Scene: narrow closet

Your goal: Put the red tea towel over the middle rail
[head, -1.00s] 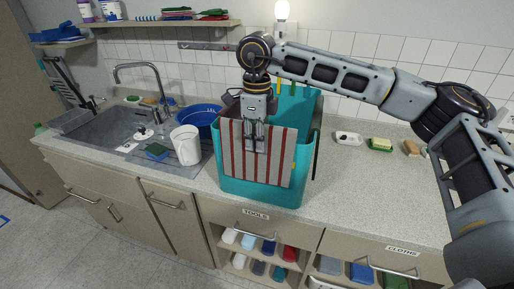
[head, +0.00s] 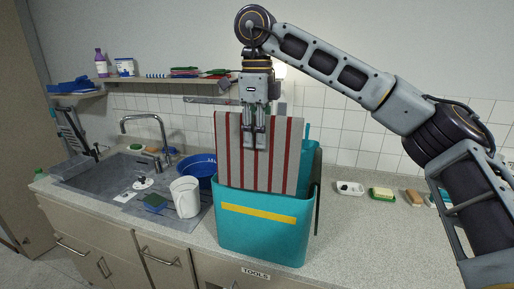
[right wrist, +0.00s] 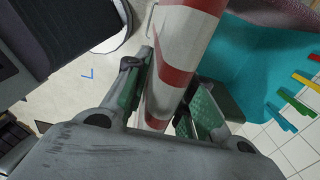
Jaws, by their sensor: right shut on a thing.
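The tea towel (head: 282,165) has red and pale grey stripes and hangs upright from my right gripper (head: 254,140), which is shut on its upper part. In the right wrist view the striped cloth (right wrist: 180,65) lies between the two fingers. The towel hangs at a teal bin (head: 262,238) on the counter, its lower edge about level with the bin's front rim. I cannot tell whether that edge is just inside or in front. A grey horizontal bar (head: 208,100) is on the wall behind; I cannot tell which rail is the middle one. My left gripper is not in view.
Left of the bin are a white pot (head: 185,197), a blue basin (head: 200,168) and the sink (head: 105,185). A shelf (head: 175,79) runs above. Coloured tabs (right wrist: 280,118) show near the tiles.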

